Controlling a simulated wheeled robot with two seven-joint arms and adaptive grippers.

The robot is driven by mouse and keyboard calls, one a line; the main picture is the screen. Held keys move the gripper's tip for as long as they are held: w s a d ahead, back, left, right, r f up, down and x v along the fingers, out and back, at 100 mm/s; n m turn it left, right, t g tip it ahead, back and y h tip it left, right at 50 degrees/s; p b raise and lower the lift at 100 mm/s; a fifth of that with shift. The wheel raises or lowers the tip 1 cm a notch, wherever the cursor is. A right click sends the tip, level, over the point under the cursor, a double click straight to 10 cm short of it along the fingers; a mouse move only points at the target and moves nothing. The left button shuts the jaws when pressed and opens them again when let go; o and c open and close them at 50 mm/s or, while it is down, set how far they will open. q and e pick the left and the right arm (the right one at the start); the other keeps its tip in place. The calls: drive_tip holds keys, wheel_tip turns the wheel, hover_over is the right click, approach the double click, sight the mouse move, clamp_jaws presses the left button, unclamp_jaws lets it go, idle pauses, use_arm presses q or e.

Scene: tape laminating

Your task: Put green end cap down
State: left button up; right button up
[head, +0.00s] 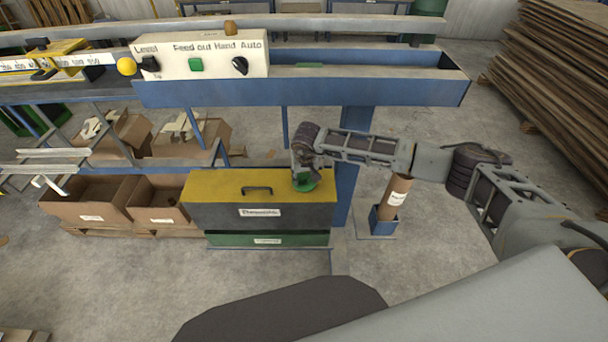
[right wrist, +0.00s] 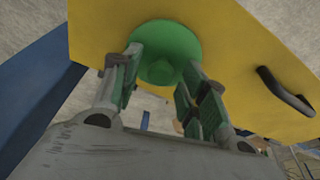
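The green end cap (head: 306,183) is at the right end of the yellow top of a dark box (head: 230,185) in the head view. In the right wrist view, the cap (right wrist: 165,50) is a round green disc with a small hub, seen against the yellow surface. My right gripper (head: 303,166) is right at the cap, its fingers pointing down. In the right wrist view, the fingers (right wrist: 160,62) are spread on either side of the hub, close to the disc's edge, with a gap between them and the hub. My left gripper is out of view.
A black handle (head: 257,190) stands up left of the cap. The blue machine frame (head: 300,92) with a control panel (head: 200,55) rises behind. A brown tube in a blue holder (head: 383,222) stands to the right. Open cardboard boxes (head: 90,200) sit at the left.

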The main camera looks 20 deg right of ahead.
sight(305, 188)
drive_tip(key=shift+r, duration=0.1)
idle(0.3)
drive_tip(key=shift+r, duration=0.15)
drive_tip(key=b+v, duration=0.2)
drive_tip(key=v, duration=0.9)
drive_tip(key=shift+r, duration=0.4)
drive_tip(key=shift+s+a, duration=0.1)
drive_tip(key=shift+s, duration=0.05)
